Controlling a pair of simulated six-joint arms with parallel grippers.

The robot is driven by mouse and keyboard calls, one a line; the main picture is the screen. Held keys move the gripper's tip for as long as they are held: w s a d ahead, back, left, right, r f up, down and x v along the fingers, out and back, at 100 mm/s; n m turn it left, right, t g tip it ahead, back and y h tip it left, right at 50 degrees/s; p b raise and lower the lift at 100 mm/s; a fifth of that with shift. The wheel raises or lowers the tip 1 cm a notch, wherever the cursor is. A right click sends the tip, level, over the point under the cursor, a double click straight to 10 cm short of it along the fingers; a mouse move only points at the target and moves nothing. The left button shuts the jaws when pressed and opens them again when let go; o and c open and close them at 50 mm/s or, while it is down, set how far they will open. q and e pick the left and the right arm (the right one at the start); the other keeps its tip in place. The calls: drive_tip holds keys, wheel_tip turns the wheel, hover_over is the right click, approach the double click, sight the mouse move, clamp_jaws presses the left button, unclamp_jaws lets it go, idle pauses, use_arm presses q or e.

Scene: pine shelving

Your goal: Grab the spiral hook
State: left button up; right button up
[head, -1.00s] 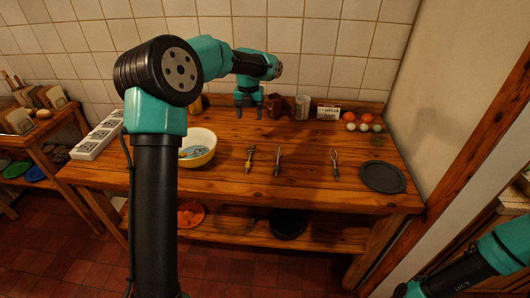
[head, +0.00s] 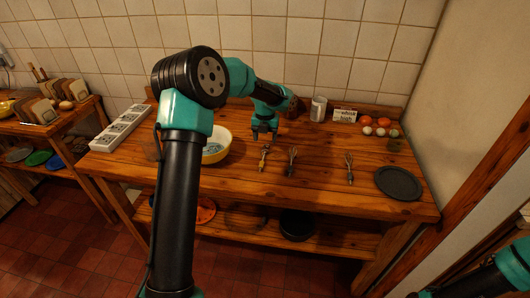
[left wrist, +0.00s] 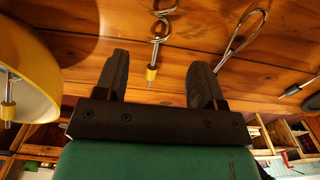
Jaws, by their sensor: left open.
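The spiral hook (head: 263,158), thin metal with a yellow end, lies on the wooden bench top, to the right of the bowl. In the left wrist view its curled metal part (left wrist: 158,38) and yellow end show between the two dark fingers. My left gripper (head: 264,137) is open and empty, just behind the hook in the head view and apart from it. Its fingers also show in the left wrist view (left wrist: 160,66). My right gripper is out of view; only part of that arm shows at the lower right.
A whisk (head: 292,162) lies close to the right of the hook, another whisk (head: 349,168) farther right. A yellow-and-white bowl (head: 226,150) stands left. A dark plate (head: 398,183) lies at the right. A can (head: 318,108) and eggs stand at the back.

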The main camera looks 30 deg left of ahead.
sight(265, 148)
use_arm(q)
drive_tip(key=shift+f, duration=0.9)
drive_tip(key=shift+w+a+f, duration=0.15)
drive_tip(key=shift+f, duration=2.45)
drive_tip(key=c, duration=1)
